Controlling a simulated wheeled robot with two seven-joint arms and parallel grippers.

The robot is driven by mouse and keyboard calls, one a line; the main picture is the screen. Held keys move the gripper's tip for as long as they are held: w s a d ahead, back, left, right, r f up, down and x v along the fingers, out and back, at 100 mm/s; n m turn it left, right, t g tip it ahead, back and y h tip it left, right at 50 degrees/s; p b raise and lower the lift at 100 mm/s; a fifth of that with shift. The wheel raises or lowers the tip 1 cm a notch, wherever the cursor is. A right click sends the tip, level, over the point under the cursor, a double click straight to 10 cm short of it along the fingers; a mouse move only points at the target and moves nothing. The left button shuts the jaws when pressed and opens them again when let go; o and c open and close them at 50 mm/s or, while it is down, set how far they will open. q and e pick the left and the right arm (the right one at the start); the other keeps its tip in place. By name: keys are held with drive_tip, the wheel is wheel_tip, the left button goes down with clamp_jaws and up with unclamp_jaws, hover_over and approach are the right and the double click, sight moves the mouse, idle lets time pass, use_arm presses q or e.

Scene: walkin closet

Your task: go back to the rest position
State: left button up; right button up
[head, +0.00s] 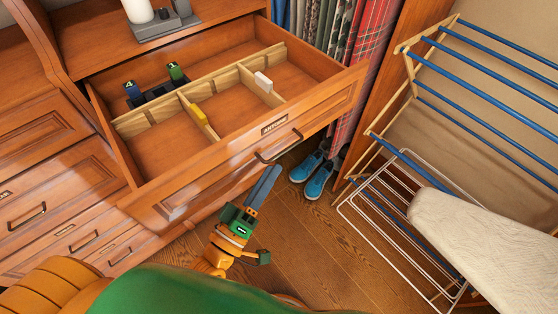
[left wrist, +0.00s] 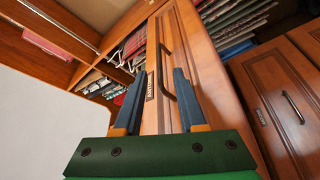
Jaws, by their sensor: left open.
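My left gripper (head: 268,172) is open in front of the open drawer, its blue-grey fingers pointing up toward the dark bar handle (head: 279,147). In the left wrist view the gripper (left wrist: 159,72) has its two fingers apart with nothing clamped between them. The handle (left wrist: 170,75) shows between and beyond the fingers there; I cannot tell whether a finger touches it. The wooden drawer (head: 318,105) is pulled out, with wooden dividers inside. My right gripper is in neither view.
Blue shoes (head: 318,175) stand on the floor. A drying rack (head: 470,90) and an ironing board (head: 480,245) are at right.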

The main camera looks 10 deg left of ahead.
use_arm(q)
drive_tip(key=shift+s, duration=0.2)
drive_tip(key=shift+f, duration=0.1)
drive_tip(key=s+a+f+m+g+y, duration=0.25)
drive_tip(key=f+g, duration=0.25)
drive_tip(key=f, duration=0.9)
drive_tip(key=s+a+f+m+g+y, duration=0.25)
drive_tip(key=s+f+m+g, duration=0.2)
drive_tip(key=f, duration=1.05)
drive_tip(key=s+a+f+m+g, duration=0.1)
drive_tip(key=s+f+g, duration=0.3)
drive_tip(key=s, duration=0.5)
drive_tip(key=s+a+f+m+g+y, duration=0.1)
drive_tip(key=s+a+f+m+g, duration=0.1)
drive_tip(key=s+a+f+g, duration=0.2)
drive_tip(key=s+f, duration=0.3)
drive_tip(key=s, duration=0.2)
drive_tip(key=shift+s+f+g+y, duration=0.2)
drive_tip(key=shift+f+g+y, duration=0.1)
drive_tip(key=shift+f+g, duration=0.05)
